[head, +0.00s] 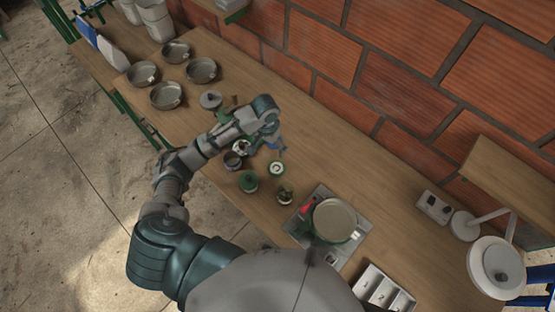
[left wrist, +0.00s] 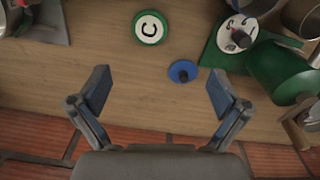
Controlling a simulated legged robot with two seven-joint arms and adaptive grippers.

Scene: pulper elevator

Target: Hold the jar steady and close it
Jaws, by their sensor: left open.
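My left gripper (head: 276,146) reaches over the wooden table; in the left wrist view its two fingers (left wrist: 160,90) are wide apart with nothing between them. A round green piece with a white top marked "C" (left wrist: 150,28) lies ahead of the fingers; it also shows in the head view (head: 276,168). A small blue disc with a dark knob (left wrist: 183,71) lies nearer, just inside the right-hand finger. A grey jar with a green top (head: 249,182) and a dark round container (head: 233,161) stand beside the arm. I cannot tell which is the task's jar. My right gripper is not in view.
A green square base with a white dial (left wrist: 238,33) and a green cup (left wrist: 280,72) stand to the right. A pan (head: 335,220) sits on a grey plate. Several round metal pans (head: 166,96) lie farther left. A brick wall (head: 410,80) borders the table.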

